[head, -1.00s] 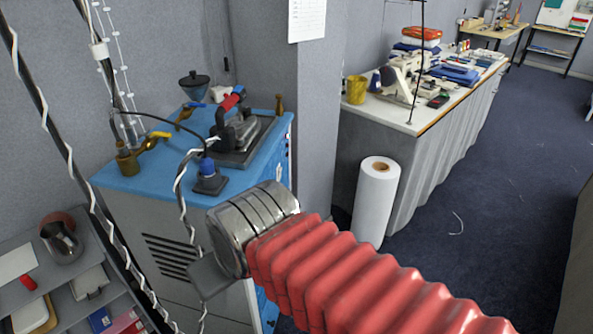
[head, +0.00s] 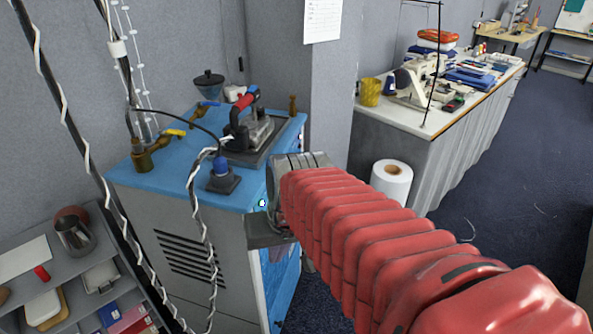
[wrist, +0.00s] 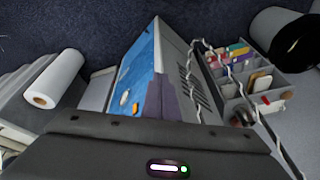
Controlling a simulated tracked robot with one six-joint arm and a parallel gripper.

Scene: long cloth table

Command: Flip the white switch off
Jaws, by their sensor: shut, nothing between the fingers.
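A small white spot, likely the white switch (head: 262,203), shows on the front edge of the blue-topped cabinet (head: 165,185) in the head view. In the wrist view a small white oval part (wrist: 125,97) sits on the blue front panel (wrist: 136,72), with a small orange part beside it. I cannot tell the switch's position. My gripper (head: 266,232) is at the cabinet's front corner, just below and right of the white spot. It is shut and empty. My red-sleeved arm hides much of the cabinet front. I cannot tell whether the gripper touches the panel.
An iron (head: 250,130), a blue-capped plug-like part (head: 221,178) and brass valves (head: 145,155) stand on the cabinet top. Twisted cables (head: 203,215) hang in front. A shelf unit (head: 80,270) stands at left, a white roll (head: 391,183) and long table (head: 430,125) at right.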

